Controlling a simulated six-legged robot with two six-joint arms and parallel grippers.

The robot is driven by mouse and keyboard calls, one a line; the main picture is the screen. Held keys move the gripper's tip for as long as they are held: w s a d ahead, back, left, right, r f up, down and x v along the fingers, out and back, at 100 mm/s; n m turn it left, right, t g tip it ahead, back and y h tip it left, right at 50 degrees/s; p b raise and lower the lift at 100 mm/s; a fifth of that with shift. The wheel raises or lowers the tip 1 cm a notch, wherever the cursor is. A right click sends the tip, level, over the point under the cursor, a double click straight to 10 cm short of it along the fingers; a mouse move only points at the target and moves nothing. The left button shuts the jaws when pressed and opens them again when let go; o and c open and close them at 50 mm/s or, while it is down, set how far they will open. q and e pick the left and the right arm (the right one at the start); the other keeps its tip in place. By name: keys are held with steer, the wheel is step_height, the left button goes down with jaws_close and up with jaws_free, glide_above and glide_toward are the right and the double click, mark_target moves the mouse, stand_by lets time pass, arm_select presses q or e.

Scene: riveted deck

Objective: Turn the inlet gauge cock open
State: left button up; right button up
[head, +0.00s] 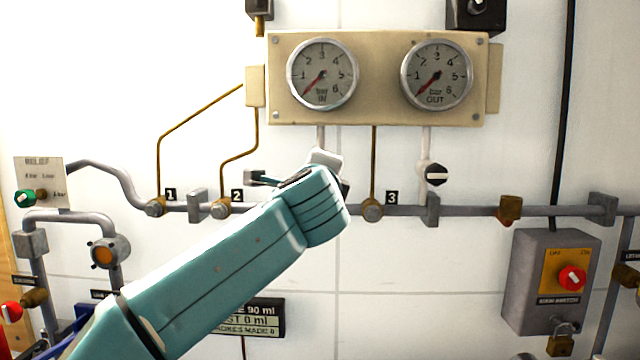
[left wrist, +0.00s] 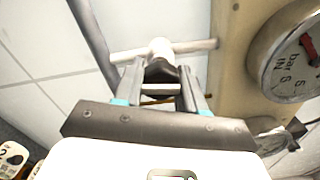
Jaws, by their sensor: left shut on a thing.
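The inlet gauge cock shows in the left wrist view as a pale body with a dark handle (left wrist: 161,71), on a pale stem beside the IN gauge. My left gripper (left wrist: 162,84) is shut on that dark handle, one finger on each side. In the head view my teal left wrist covers the cock, and only its thin stem (head: 320,138) shows below the inlet gauge (head: 322,74). The gripper's fingertips are hidden there. The inlet gauge needle points to the low end, lower left. My right gripper is not in view.
The outlet gauge (head: 437,75) also reads low. The outlet cock (head: 435,175) has a black knob with a level white bar. A grey pipe (head: 465,211) runs along the wall with numbered brass fittings. A grey switch box (head: 520,285) is at lower right.

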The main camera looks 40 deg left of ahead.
arm_select(q)
steer(key=shift+w+d+f+n+b, duration=0.1)
steer(key=shift+f+n+b, duration=0.25)
steer(key=shift+n, duration=0.45)
steer(key=shift+r, duration=0.1)
steer(key=o, duration=1)
steer(key=shift+o, duration=0.2)
steer(key=shift+r, duration=0.15)
steer(key=b+v, duration=0.4)
steer(key=v, duration=1.2)
steer(key=shift+d, duration=0.2)
